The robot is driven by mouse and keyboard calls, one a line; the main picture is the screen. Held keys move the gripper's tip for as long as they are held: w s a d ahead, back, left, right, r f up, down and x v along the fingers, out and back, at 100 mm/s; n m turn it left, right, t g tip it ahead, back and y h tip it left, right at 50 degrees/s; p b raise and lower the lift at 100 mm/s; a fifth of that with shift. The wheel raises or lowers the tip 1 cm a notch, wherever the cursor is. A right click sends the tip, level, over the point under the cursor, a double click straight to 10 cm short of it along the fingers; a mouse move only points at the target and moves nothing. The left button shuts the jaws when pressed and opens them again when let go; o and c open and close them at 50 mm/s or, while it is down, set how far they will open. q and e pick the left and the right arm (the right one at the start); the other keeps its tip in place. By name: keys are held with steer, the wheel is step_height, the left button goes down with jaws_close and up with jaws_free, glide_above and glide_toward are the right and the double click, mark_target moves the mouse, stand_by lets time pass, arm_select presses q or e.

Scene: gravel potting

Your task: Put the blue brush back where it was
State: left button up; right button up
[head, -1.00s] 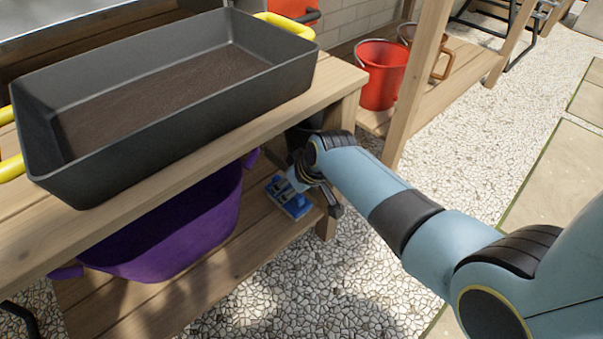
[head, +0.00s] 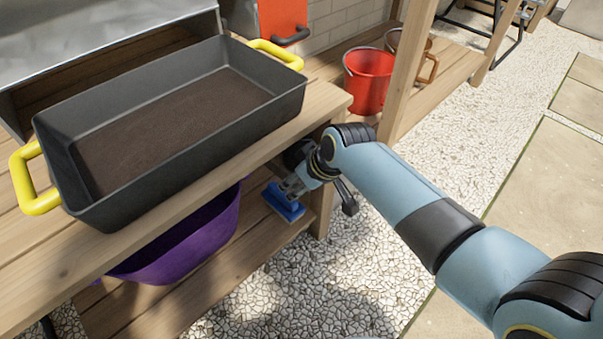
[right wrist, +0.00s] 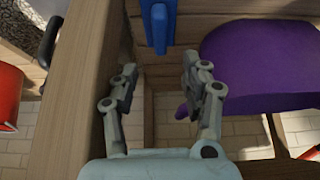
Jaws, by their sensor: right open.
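The blue brush (head: 283,204) lies on the lower wooden shelf of the bench, near the shelf's right end. It also shows at the top of the right wrist view (right wrist: 157,25). My right gripper (head: 291,186) is just above and beside the brush in the head view and hides part of it. In the right wrist view my right gripper (right wrist: 158,72) has its two fingers spread with nothing between them. The brush is past the fingertips there, apart from them. My left gripper is not in view.
A purple tub (head: 190,245) stands on the lower shelf (head: 215,278), left of the brush. A bench post (head: 322,220) is close on the right. Above, the bench top holds a dark tray (head: 200,165) with yellow handles. A red bucket (head: 368,82) stands behind. Gravel lies in front.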

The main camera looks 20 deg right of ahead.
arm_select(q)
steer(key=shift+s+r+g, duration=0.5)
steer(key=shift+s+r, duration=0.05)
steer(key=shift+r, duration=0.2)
arm_select(e)
steer(key=s+d+r+m, duration=0.1)
steer(key=s+d+r, duration=0.1)
steer(key=s+r, duration=0.3)
steer(key=s+d+r+m+g+h, duration=0.1)
steer(key=s+r, duration=0.4)
steer(key=s, duration=0.8)
steer(key=s+d+r+m+g+h, duration=0.1)
steer(key=s+d+r, duration=0.3)
steer(key=s, duration=0.5)
steer(key=shift+v, duration=0.8)
steer(key=shift+s, duration=0.1)
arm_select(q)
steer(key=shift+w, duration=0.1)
